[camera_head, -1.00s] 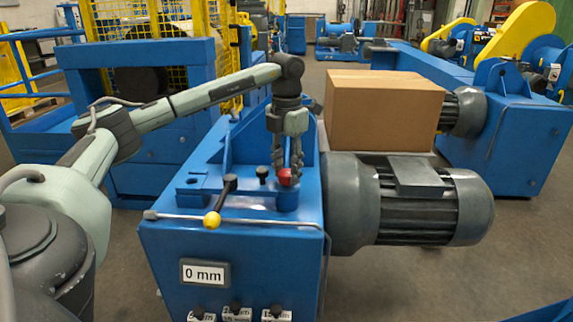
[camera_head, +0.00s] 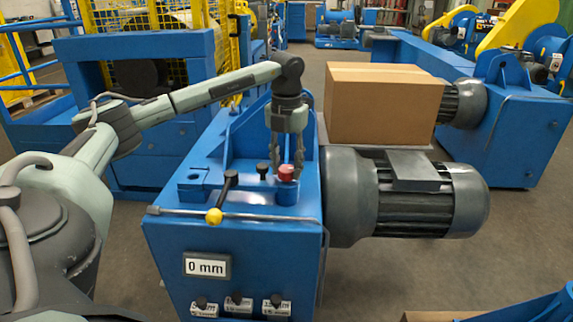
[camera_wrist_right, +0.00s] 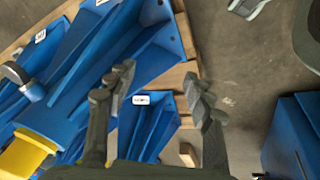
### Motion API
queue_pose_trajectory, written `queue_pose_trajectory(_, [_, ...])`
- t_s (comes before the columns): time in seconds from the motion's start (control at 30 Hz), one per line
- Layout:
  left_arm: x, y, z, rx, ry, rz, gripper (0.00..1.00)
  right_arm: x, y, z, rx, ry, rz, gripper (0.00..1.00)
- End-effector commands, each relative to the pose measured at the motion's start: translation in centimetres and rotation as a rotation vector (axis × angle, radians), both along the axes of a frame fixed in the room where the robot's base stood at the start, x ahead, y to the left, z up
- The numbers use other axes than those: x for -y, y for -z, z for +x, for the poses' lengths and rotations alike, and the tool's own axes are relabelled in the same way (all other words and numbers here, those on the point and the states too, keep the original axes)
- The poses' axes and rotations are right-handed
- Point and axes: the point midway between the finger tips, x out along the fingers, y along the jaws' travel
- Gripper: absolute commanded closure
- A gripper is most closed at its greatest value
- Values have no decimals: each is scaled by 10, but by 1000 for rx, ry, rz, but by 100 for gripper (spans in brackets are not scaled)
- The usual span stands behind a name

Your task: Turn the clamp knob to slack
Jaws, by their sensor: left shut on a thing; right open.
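The red clamp knob (camera_head: 286,173) stands on a round blue boss on top of the blue machine housing (camera_head: 260,243). My left gripper (camera_head: 287,165) points straight down from above and is shut on the red knob, its fingers around it. The knob's front face shows; its rear is hidden by the fingers. A plate on the housing front reads 0 mm (camera_head: 206,267). My right gripper (camera_wrist_right: 158,88) is open and empty in the right wrist view, over blue metal parts and wood.
A black lever (camera_head: 230,180) and a small black knob (camera_head: 263,168) stand left of the red knob. A rod with a yellow ball (camera_head: 214,216) crosses the front edge. A grey motor (camera_head: 415,195) and cardboard box (camera_head: 385,105) are at right.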

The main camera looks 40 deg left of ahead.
Motion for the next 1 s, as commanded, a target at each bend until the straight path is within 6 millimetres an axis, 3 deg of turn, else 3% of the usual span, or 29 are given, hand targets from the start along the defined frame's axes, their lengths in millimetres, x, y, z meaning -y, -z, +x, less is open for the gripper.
queue_pose_trajectory(0.1, [0,-1,1,6,0,1,93,0,0,0,0,0,0,47])
queue_pose_trajectory(0.13, [0,-1,1,6,0,1,63,0,0,0,0,0,0,47])
queue_pose_trajectory(0.3, [0,-1,1,4,0,0,43,0,0,0,0,0,0,47])
queue_pose_trajectory(0.77, [-1,0,0,1,7,0,43,0,0,1,3,-1,0,47])
queue_pose_trajectory(1.0, [-1,4,1,5,194,1,43,0,21,0,1,0,0,47])
